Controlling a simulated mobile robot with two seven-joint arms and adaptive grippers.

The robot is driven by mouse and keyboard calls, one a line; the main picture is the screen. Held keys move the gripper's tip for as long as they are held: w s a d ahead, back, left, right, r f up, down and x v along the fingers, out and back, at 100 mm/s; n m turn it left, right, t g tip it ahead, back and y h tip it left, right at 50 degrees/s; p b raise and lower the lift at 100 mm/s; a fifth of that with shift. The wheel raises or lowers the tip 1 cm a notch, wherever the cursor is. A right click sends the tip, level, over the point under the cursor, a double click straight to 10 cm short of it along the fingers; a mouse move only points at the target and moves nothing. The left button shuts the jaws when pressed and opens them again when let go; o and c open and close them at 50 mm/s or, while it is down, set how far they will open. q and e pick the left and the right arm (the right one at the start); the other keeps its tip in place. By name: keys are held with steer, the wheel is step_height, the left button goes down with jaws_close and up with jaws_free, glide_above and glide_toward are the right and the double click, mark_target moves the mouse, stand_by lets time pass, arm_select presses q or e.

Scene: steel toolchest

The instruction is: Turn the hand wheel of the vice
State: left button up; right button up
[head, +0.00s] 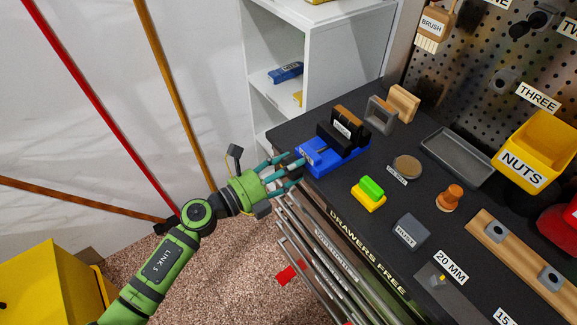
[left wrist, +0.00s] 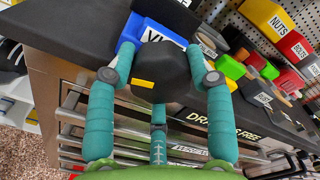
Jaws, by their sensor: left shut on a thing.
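The blue vice (head: 328,164) stands at the near left corner of the dark bench top, with dark jaws and a small white label. My left gripper (head: 292,169) is at its near left end. In the left wrist view, the teal fingers (left wrist: 160,76) close around the dark hand wheel (left wrist: 172,62), which has a yellow mark on its face. Two fingertips press on its sides; a third finger is below it. The blue vice body (left wrist: 130,30) shows behind the wheel. In the head view the fingers mostly hide the wheel. My right gripper is not in view.
The bench top holds a grey tray (head: 457,157), a green and yellow block (head: 370,193), a grey block (head: 406,232) and an orange knob (head: 449,198). A yellow nuts bin (head: 545,150) is at the right. Drawers (head: 320,255) lie below the front edge; white shelves (head: 345,55) stand behind.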

arm_select(q)
steer(key=shift+w+a+r, duration=0.1)
steer(key=shift+w+r, duration=0.15)
steer(key=shift+r, duration=0.2)
steer(key=o, duration=1.2)
steer(key=shift+c, duration=0.2)
steer(key=shift+f, duration=0.25)
steer(key=v, duration=1.2)
steer(key=shift+f, duration=0.1)
